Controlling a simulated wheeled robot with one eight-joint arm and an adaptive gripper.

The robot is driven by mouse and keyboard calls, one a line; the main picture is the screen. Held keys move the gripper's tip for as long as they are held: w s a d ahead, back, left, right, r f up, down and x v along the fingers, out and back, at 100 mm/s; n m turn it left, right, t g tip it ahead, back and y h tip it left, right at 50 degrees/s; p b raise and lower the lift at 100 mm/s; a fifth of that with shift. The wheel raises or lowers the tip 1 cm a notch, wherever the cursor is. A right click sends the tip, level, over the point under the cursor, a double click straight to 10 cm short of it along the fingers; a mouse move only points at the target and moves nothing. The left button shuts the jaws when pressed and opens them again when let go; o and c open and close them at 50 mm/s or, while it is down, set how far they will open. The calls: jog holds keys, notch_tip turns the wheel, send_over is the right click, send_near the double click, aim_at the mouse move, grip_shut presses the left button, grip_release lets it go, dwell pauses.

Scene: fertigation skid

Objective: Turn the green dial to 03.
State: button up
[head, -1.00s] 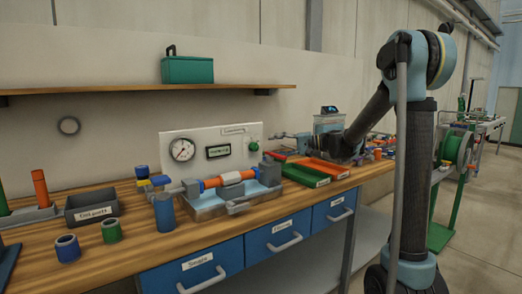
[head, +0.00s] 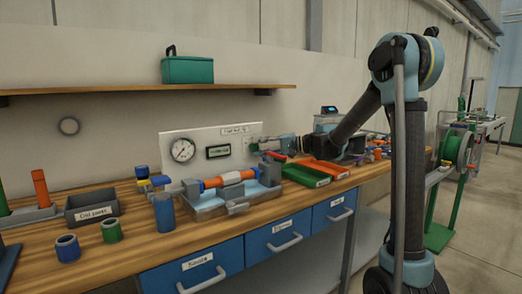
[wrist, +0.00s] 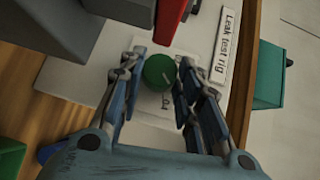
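The green dial (wrist: 158,72) is on the white panel (head: 197,134) of the leak test rig. In the wrist view it sits between the two fingers of my gripper (wrist: 160,62), with a pale pointer line on its face. The fingers are open, one on each side, with a small gap visible beside the dial. In the head view my gripper (head: 258,142) is at the panel's right end and hides the dial. The panel also carries a round gauge (head: 183,150) and a dark display (head: 218,151) with green digits too small to read.
A red-handled part (wrist: 170,18) lies close beyond the fingers in the wrist view. Below the panel, an orange pipe assembly (head: 212,183) rests in a tray. Green (head: 305,175) and orange (head: 322,169) bins stand to the right. A shelf (head: 130,89) with a green box runs above.

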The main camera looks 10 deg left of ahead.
jog(key=shift+c, duration=0.8)
jog(key=n+h, duration=0.1)
jog(key=h, duration=0.1)
jog(key=n+t+h, duration=0.1)
jog(key=shift+s+r+n, duration=0.25)
jog(key=shift+n, duration=0.05)
jog(key=n+t+h, duration=0.1)
jog(key=t+h, duration=0.1)
jog(key=shift+s+a+r+n+h, duration=0.1)
jog(key=shift+a+r+n+h, duration=0.1)
jog(key=shift+n+h, duration=0.15)
jog(key=o, duration=1)
